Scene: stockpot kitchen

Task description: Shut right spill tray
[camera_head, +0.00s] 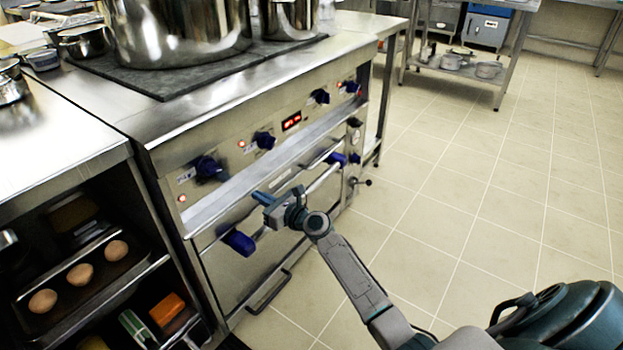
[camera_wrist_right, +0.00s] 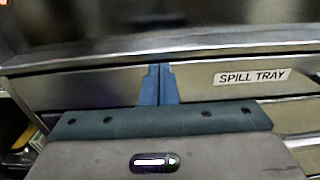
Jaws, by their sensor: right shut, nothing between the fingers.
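The right spill tray has a steel front panel with a "SPILL TRAY" label (camera_wrist_right: 252,77) in the right wrist view. Its bare front (camera_wrist_right: 90,88) spans the picture under a long steel rim. In the head view the steel tray front (camera_head: 285,180) runs below the cooker's knob panel, along a pale ledge. How far the tray stands out is hard to tell. My right gripper (camera_head: 265,198) is at this front, its blue fingers (camera_wrist_right: 158,85) shut together with nothing between them. The fingertips are at or very near the panel; contact is unclear. My left gripper is out of view.
A large pot (camera_head: 180,35) stands on the cooker's dark top. Blue knobs (camera_head: 208,168) and an oven handle (camera_head: 270,288) stick out from the cooker front. An open shelf with eggs (camera_head: 80,274) is at left. Tiled floor (camera_head: 480,190) at right is clear.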

